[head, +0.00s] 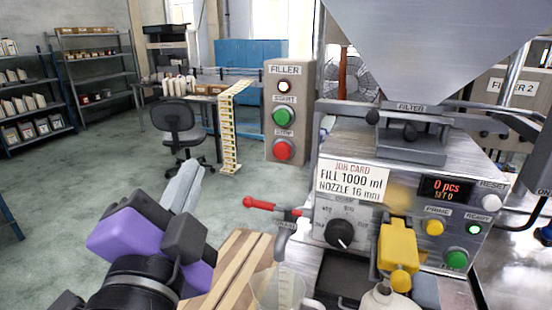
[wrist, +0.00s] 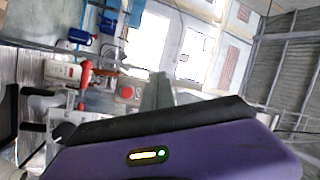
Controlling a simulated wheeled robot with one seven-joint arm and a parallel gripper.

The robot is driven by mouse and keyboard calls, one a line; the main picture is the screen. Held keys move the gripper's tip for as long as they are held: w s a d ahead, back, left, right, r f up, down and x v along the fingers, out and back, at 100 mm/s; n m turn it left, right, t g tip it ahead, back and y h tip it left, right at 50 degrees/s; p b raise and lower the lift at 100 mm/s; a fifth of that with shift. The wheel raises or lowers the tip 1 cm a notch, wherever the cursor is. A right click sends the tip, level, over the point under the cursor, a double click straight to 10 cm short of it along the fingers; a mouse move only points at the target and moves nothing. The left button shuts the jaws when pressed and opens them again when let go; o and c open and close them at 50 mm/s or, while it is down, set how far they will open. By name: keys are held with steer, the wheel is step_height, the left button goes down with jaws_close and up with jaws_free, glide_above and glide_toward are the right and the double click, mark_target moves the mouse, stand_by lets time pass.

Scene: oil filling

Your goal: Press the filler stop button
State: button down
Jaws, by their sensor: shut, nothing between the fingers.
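The filler stop button (head: 284,150) is a red round button at the bottom of a grey upright panel (head: 298,130) marked FILLER. The green start button (head: 283,117) and a pale lamp (head: 284,87) sit above it. My gripper (head: 189,172) has a purple body and is shut and empty, its grey fingers pointing up in the head view. It is left of and below the stop button in the picture, apart from it. In the wrist view my fingers (wrist: 159,88) show beside a small red round shape (wrist: 126,92), which looks like a button.
The filling machine (head: 430,180) stands at the right, with a dial (head: 340,233) and a yellow part (head: 398,250). A red-handled drain lever (head: 262,204) sticks out between my gripper and the machine. A clear jug (head: 275,290) stands below it. Open floor lies behind my gripper.

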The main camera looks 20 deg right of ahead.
mark_target(282, 153)
steer(key=s+d+f+m+g+h, duration=0.2)
steer(key=d+m+g, duration=0.3)
steer(key=m, duration=0.5)
steer(key=shift+s+d+f+g+h, duration=0.15)
steer(key=shift+s+f+g+h, duration=0.15)
steer(key=shift+s+h, duration=0.6)
steer(key=p+x, duration=0.4)
steer(key=x, duration=0.9)
steer(key=shift+w+d+r+p, duration=0.1)
steer(key=shift+w+d+p, duration=0.15)
steer(key=shift+w+p, duration=0.1)
steer(key=shift+w+d, duration=0.1)
